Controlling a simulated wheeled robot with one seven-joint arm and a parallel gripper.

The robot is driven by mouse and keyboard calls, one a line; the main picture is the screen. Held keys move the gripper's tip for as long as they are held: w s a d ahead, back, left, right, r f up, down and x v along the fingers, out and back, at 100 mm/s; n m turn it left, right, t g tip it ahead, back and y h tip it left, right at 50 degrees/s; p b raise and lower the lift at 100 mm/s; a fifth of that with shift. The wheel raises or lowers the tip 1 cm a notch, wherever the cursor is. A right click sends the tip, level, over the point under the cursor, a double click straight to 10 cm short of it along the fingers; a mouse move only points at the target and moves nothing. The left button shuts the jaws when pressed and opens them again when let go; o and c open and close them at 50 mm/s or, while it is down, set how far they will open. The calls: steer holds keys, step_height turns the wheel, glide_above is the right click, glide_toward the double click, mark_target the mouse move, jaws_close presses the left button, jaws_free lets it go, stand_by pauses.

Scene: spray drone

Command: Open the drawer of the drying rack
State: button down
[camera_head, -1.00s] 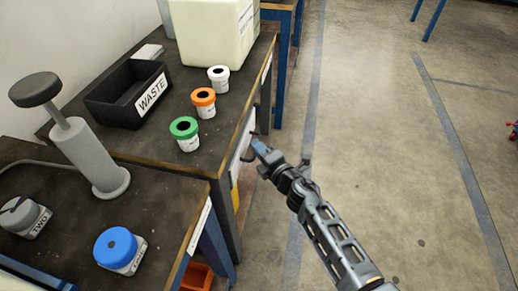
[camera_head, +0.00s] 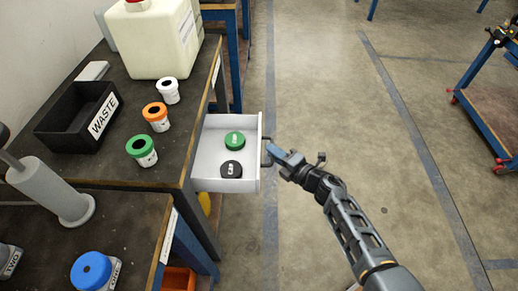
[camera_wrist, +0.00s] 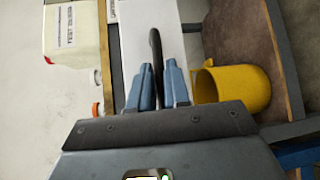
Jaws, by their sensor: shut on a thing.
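The white drawer (camera_head: 226,180) is pulled out from under the dark workbench top. A green round lid (camera_head: 234,140) and a black round lid (camera_head: 231,169) lie inside it. My gripper (camera_head: 274,152) is at the drawer's front, shut on its dark handle (camera_head: 265,142). In the wrist view my blue fingers (camera_wrist: 160,88) stand either side of the dark curved handle (camera_wrist: 156,55), in front of the white drawer front (camera_wrist: 134,40). No part of the scene is labelled as a drying rack.
On the bench stand a black WASTE bin (camera_head: 78,118), a large pale canister (camera_head: 152,38) and small jars with white, orange and green (camera_head: 142,150) lids. A yellow mug (camera_wrist: 232,88) sits below the drawer. The floor to the right is clear up to a blue-framed cart (camera_head: 490,110).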

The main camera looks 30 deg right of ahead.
steer(key=shift+s+d, duration=0.55)
steer(key=shift+d, duration=0.15)
steer(key=c, duration=1.2)
jaws_free()
steer(key=shift+o, duration=0.2)
steer(key=s+d+r+p, duration=0.1)
steer(key=s, duration=0.6)
steer(key=shift+s, duration=0.3)
